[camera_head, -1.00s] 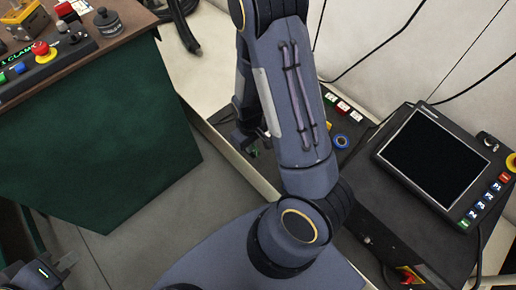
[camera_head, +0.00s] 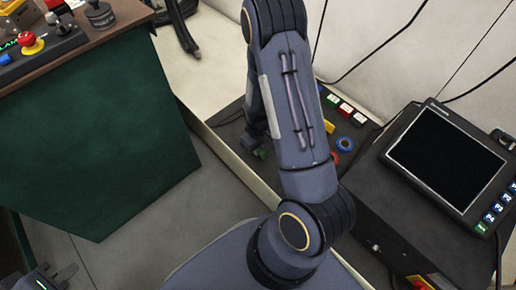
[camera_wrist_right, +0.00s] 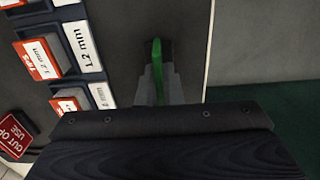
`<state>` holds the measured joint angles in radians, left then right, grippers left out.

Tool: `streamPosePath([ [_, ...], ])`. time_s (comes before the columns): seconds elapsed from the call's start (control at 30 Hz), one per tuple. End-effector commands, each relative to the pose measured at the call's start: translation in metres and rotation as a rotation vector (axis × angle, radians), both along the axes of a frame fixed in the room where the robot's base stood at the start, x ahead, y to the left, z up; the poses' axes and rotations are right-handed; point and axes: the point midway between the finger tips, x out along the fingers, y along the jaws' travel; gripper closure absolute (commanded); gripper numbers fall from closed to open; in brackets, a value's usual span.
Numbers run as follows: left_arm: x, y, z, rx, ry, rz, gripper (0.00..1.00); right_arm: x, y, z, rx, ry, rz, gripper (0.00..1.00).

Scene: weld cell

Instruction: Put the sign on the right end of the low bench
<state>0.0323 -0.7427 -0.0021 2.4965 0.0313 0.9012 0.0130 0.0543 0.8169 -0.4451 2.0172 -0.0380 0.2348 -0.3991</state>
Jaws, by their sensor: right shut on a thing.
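My right gripper (camera_wrist_right: 159,75) is shut on a thin green thing (camera_wrist_right: 157,72), seen edge-on in the right wrist view, so I cannot read any face of it. In the head view the right gripper (camera_head: 256,145) is partly hidden behind my right arm, over the dark low bench (camera_head: 229,126) with its pale front edge. A red sign reading OUT OF USE (camera_wrist_right: 15,135) shows at the left of the wrist view. My left gripper (camera_head: 55,278) is at the lower left corner, its fingers apart and empty.
Small labelled blocks (camera_head: 345,108) and a blue ring (camera_head: 345,144) lie on the bench right of my arm. A dark screen unit (camera_head: 446,160) stands further right. A green-sided table (camera_head: 95,140) with buttons is at the left. Labelled boxes (camera_wrist_right: 80,40) show in the wrist view.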

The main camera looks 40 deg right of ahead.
Motion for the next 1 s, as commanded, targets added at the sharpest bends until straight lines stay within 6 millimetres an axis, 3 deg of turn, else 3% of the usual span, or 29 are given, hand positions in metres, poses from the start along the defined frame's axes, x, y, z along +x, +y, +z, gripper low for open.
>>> streamPosePath([
  [0.13, 0.0, 0.0, -0.004, 0.0, 0.0, 0.0, 1.0, 0.0, 0.0, -0.004, 0.0, 0.0, 0.0, 1.0],
  [0.17, 0.0, 0.0, -0.002, 0.0, 0.0, 0.0, 1.0, 0.0, 0.0, -0.003, 0.0, 0.0, 0.0, 0.9],
  [0.3, 0.0, 0.0, -0.002, 0.0, 0.0, 0.0, 1.0, 0.0, 0.0, -0.002, 0.0, 0.0, 0.0, 0.72],
  [0.63, 0.0, 0.0, 0.002, 0.0, 0.0, 0.0, 1.0, 0.0, 0.0, 0.002, 0.0, 0.0, 0.0, 0.72],
  [0.77, 0.0, 0.0, 0.011, 0.0, 0.0, 0.0, 1.0, 0.001, 0.0, 0.019, -0.001, -0.003, 0.0, 0.72],
  [1.0, 0.0, 0.0, 0.036, 0.0, 0.0, 0.0, 1.0, 0.001, 0.0, 0.073, -0.001, -0.004, 0.0, 0.72],
])
